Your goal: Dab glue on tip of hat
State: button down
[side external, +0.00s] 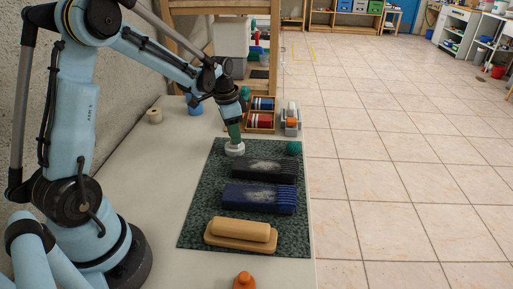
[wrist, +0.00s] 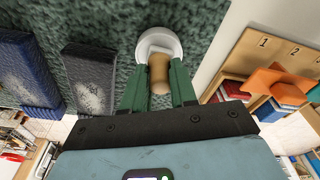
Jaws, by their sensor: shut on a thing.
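My gripper (side external: 235,139) points down at the far left part of the green mat, over a small white round dish (side external: 235,150). In the wrist view my green fingers (wrist: 158,85) are shut on a tan, rounded cylinder (wrist: 159,70). Its far end overlaps the white dish (wrist: 158,42); I cannot tell whether it touches the dish. No glue can be made out. Nothing in view is clearly a hat. An orange piece (side external: 244,281) with a rounded top stands at the front edge of the picture, partly cut off.
The dark green mat (side external: 195,228) bears a black block (side external: 262,168), a blue block (side external: 250,198), a tan wooden piece (side external: 240,233) and a teal ball (side external: 294,148). Behind it are a wooden rack (side external: 262,121) and a grey-orange item (side external: 291,120).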

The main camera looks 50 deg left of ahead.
jog(key=shift+f, duration=0.1)
dwell(0.4)
jog(key=shift+r, duration=3.55)
